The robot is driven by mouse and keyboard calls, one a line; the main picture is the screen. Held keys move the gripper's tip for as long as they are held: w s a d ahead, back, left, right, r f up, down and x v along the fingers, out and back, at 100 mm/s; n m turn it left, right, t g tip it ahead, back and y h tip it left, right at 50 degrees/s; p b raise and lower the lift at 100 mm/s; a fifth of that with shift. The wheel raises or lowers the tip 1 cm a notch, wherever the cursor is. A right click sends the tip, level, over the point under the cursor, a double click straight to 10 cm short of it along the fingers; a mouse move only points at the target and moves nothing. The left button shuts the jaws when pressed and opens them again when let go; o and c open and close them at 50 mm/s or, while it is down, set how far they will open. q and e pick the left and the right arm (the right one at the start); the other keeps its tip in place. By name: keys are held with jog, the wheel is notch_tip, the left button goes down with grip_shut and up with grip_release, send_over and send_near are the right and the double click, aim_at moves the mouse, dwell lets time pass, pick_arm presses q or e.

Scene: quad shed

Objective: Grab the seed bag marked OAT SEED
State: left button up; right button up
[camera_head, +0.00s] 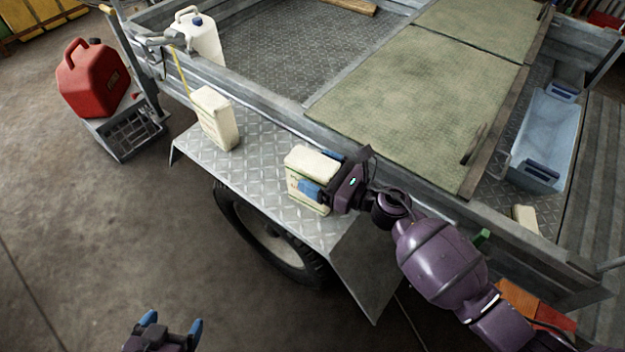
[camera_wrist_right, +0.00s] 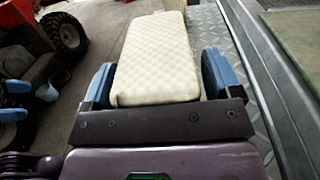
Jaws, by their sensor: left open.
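A cream bag (camera_head: 312,163) with small dark print on its side stands upright on the trailer's metal fender. I cannot read its marking. My right gripper (camera_head: 320,172) is at this bag, one blue finger on each side. My left gripper (camera_head: 172,325) is open and empty at the bottom left, over the floor.
The fender (camera_head: 262,165) is checkered metal above a wheel (camera_head: 270,245). The trailer side wall (camera_head: 270,112) runs behind the bags. A red fuel can (camera_head: 92,78) and white jug (camera_head: 197,40) stand at the upper left. A blue bin (camera_head: 548,135) sits at right.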

jog(key=c, duration=1.2)
jog(key=shift+r, duration=0.1)
